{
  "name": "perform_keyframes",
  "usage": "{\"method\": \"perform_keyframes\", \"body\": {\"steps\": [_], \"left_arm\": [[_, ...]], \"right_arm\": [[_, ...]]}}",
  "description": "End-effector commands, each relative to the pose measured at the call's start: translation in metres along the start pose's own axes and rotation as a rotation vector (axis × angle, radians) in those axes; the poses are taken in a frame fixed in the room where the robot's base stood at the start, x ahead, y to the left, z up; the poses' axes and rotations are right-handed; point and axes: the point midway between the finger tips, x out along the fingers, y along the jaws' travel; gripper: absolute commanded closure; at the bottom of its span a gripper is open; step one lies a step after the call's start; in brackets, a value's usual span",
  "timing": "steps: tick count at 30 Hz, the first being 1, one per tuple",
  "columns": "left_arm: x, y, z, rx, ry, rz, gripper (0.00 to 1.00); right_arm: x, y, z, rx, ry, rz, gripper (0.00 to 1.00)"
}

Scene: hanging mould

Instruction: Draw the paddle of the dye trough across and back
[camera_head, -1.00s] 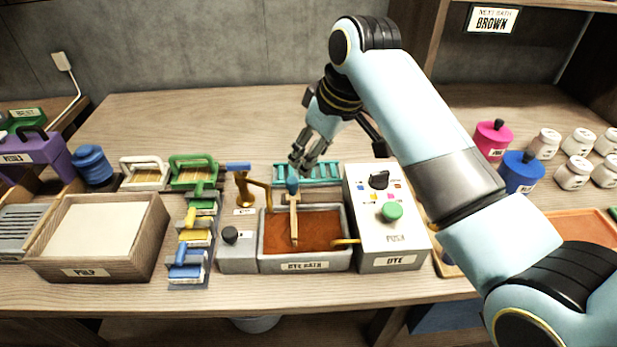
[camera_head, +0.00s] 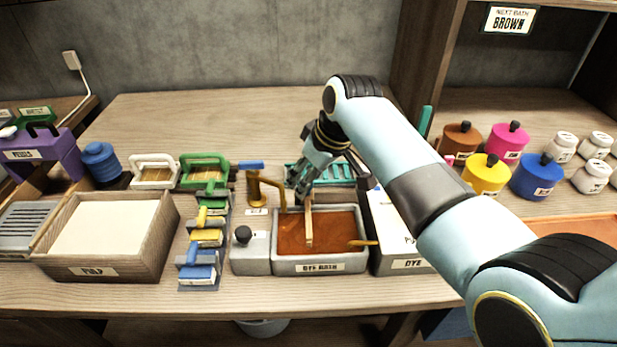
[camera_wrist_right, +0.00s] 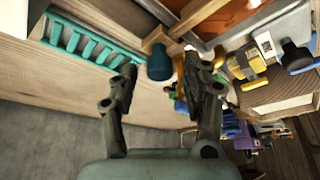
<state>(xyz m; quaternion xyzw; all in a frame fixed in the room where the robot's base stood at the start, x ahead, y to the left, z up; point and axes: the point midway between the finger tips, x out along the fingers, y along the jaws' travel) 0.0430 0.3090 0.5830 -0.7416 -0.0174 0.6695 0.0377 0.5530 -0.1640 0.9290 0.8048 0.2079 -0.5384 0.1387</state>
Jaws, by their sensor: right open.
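In the right wrist view the paddle's teal knob (camera_wrist_right: 159,62) shows at the opening between the tips of my right gripper (camera_wrist_right: 158,75). The fingers are apart, one on each side of the knob; I cannot tell whether either touches it. My left gripper is not in view.
A teal rack (camera_head: 335,174) lies behind the trough. A brass tap (camera_head: 254,188) and a grey block with a black knob (camera_head: 243,236) stand to its left. The bench behind is clear.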

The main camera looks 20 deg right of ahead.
Motion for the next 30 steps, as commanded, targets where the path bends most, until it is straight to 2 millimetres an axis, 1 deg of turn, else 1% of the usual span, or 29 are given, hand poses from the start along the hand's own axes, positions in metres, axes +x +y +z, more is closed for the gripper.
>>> {"method": "perform_keyframes", "body": {"steps": [3,10,15,21,30], "left_arm": [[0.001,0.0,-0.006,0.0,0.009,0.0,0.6],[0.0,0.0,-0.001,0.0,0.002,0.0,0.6],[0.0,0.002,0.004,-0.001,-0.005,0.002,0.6],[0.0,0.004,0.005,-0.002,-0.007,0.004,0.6],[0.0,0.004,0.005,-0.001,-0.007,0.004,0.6]], "right_arm": [[0.005,0.0,-0.001,0.0,0.001,0.001,0.51],[0.005,0.0,0.0,0.0,0.001,0.001,0.51],[0.005,0.0,0.0,0.0,0.001,0.0,0.74],[0.005,0.0,0.0,0.0,0.001,0.0,1.0],[0.004,0.001,0.001,0.0,0.0,0.0,1.0]]}}
